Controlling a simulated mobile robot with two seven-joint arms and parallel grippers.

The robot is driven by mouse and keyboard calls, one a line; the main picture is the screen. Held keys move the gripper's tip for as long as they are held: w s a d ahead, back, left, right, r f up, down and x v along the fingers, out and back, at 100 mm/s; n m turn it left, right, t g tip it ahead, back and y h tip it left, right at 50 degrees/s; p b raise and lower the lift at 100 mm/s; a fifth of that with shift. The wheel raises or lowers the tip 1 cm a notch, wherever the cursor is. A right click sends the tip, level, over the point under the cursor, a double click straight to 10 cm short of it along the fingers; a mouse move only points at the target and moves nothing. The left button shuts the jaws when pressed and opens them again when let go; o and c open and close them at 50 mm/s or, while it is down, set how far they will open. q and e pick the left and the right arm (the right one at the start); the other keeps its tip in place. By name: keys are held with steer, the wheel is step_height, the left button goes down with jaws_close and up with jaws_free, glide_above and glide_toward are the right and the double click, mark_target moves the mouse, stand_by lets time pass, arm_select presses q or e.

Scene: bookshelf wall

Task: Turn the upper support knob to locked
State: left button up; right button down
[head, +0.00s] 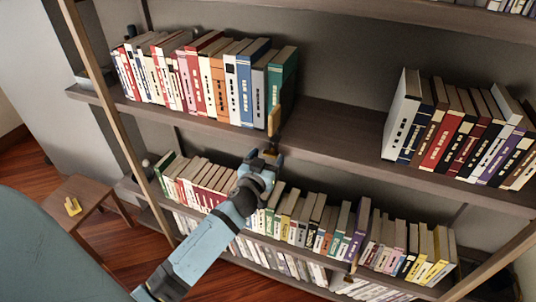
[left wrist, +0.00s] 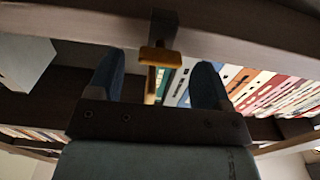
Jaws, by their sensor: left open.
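The upper support knob (head: 274,121) is a yellow piece at the front edge of the middle shelf, just right of the green book. It looks upright in the head view. In the left wrist view the knob (left wrist: 160,57) has a wide yellow bar and a narrower yellow part, below a dark bracket (left wrist: 163,25). My left gripper (head: 264,156) is just below the knob at the shelf edge. In the left wrist view its two blue fingers (left wrist: 158,60) are open, one on each side of the knob, with gaps between. My right gripper is not in view.
Rows of books stand left (head: 200,75) and right (head: 465,135) on the middle shelf (head: 325,135), with bare shelf between. More books (head: 310,222) fill the lower shelf under my left arm.

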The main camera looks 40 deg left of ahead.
arm_select(q)
steer(key=shift+w+a, duration=0.1)
steer(key=shift+w, duration=0.4)
steer(key=c, duration=0.9)
steer(key=shift+m, duration=0.3)
steer(key=m, duration=0.4)
steer(key=shift+m, duration=0.3)
steer(key=m, duration=0.5)
steer(key=shift+f+m, duration=0.1)
steer(key=shift+m, duration=0.2)
